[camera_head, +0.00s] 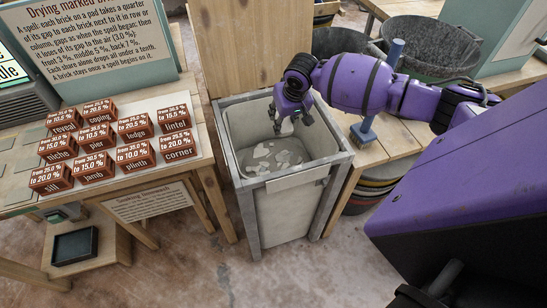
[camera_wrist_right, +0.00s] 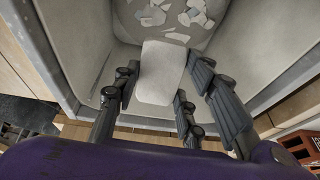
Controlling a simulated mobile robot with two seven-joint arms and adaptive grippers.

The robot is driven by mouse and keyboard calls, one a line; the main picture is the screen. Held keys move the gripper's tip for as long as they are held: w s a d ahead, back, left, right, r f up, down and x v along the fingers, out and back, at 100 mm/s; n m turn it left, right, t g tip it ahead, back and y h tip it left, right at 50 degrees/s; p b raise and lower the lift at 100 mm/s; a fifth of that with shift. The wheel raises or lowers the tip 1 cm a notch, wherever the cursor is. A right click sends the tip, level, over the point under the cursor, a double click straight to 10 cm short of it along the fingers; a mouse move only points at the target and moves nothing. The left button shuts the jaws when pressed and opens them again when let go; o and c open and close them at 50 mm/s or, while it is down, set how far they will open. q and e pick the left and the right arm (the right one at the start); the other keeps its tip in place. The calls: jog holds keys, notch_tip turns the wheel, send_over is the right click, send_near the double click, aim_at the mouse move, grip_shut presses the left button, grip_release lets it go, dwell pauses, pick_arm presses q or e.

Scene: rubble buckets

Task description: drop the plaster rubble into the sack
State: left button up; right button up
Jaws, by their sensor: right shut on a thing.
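The sack (camera_head: 282,214) is pale and hangs open in a grey frame in the middle of the head view. Several broken plaster pieces (camera_head: 270,158) lie at its bottom; they also show at the top of the wrist view (camera_wrist_right: 178,14). My right gripper (camera_head: 291,122) points down over the sack's opening, near its back. In the wrist view my right gripper (camera_wrist_right: 163,88) is shut on a pale, block-like piece of plaster rubble (camera_wrist_right: 162,70), above the pieces in the sack. The head view does not show the held piece clearly. My left gripper is out of view.
A table (camera_head: 190,105) with several labelled red bricks (camera_head: 101,137) stands left of the sack. A tall wooden board (camera_head: 249,45) stands behind it. The floor (camera_head: 300,275) in front is clear.

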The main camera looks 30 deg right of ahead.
jog(key=shift+f, duration=0.55)
jog(key=shift+w+r, duration=0.1)
jog(key=shift+r, duration=0.05)
jog(key=o, duration=1.3)
jog(key=shift+r, duration=0.1)
jog(key=v, duration=1.1)
jog(key=shift+r, duration=0.4)
jog(key=shift+s+f, duration=0.1)
jog(key=shift+s, duration=0.1)
